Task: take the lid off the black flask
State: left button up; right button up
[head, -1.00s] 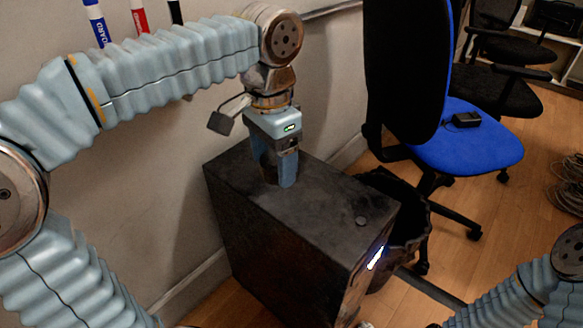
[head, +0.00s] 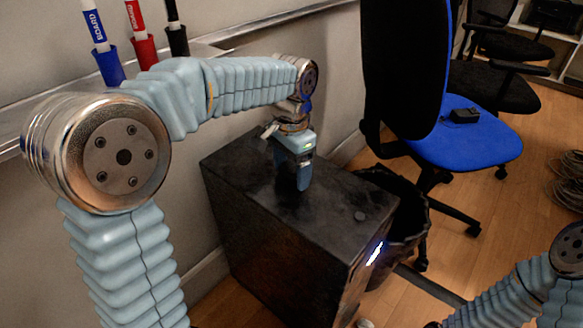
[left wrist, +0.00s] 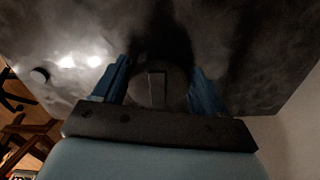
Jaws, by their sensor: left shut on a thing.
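My left gripper (head: 303,183) points down just over the top of a black computer case (head: 330,205). In the left wrist view its two blue fingers (left wrist: 158,88) are on either side of a dark round thing (left wrist: 174,87) with a narrow raised bar, which looks like the flask's lid. The gripper is shut on it. The body of the black flask cannot be made out in either view. Whether the held thing touches the case top is unclear. My right gripper is out of view; only part of its arm shows at the lower right.
A small dark disc (head: 361,216) sits on the case top, near its front right corner. A blue chair (head: 465,140) is to the right. The wall is close on the left, with markers (head: 137,22) in holders.

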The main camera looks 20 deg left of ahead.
pick_arm(q)
jog(key=shift+f, duration=0.15)
jog(key=o, duration=1.2)
jog(key=shift+c, duration=0.2)
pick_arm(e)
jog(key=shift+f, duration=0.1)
